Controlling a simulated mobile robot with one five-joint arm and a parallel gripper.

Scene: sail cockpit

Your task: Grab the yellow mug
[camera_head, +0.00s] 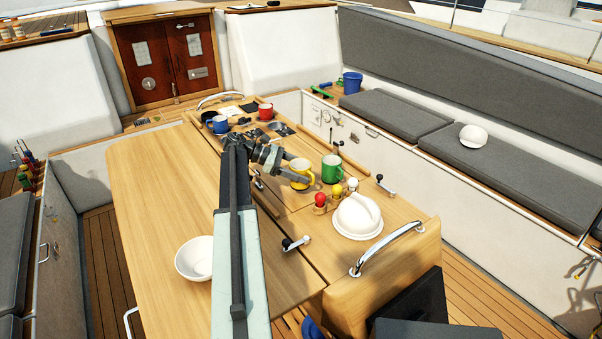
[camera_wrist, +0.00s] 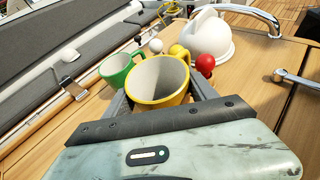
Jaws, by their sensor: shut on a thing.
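The yellow mug (camera_head: 301,174) is on or just above the wooden table, upright, left of the green mug. It also shows in the wrist view (camera_wrist: 158,84), between the two fingers of my gripper (camera_wrist: 160,95). My gripper (camera_head: 287,163) is shut on the yellow mug, with a finger on either side of its body. The lower part of the mug is hidden behind the gripper in the wrist view. I cannot tell if its base touches the table.
A green mug (camera_head: 331,169) stands close beside the yellow one. A holder with red, yellow and white balls (camera_head: 320,199) and a white domed object (camera_head: 357,216) are nearer the front. A white bowl (camera_head: 195,258) lies left of my arm. The table's left leaf (camera_head: 150,190) is mostly clear.

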